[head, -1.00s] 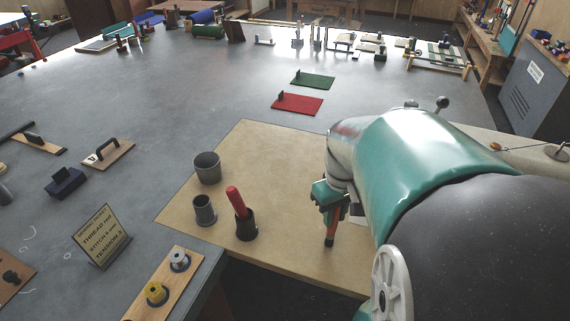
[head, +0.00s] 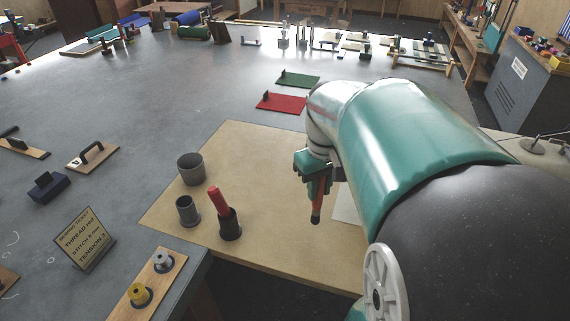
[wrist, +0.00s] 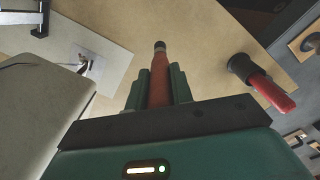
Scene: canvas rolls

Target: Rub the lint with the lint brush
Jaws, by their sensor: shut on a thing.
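My gripper (head: 315,182) is shut on a slim red-handled tool with a dark tip, which looks like the lint brush (head: 317,205). The brush points down above the tan board (head: 265,160), and its tip seems clear of the surface. In the wrist view the brush (wrist: 159,78) sticks out between the two green fingers (wrist: 158,90). A pale grey sheet (wrist: 112,75) lies on the board to their left, with a white patch and a small dark mark (wrist: 84,64) that may be the lint. In the head view my arm hides most of this sheet (head: 345,205).
A second red-handled tool (head: 218,200) stands in a dark cup (head: 230,225) left of my gripper. Two grey cups (head: 190,168) (head: 187,210) stand beside it. Red (head: 282,103) and green (head: 298,80) plates lie beyond the board. A sign (head: 85,240) stands at left.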

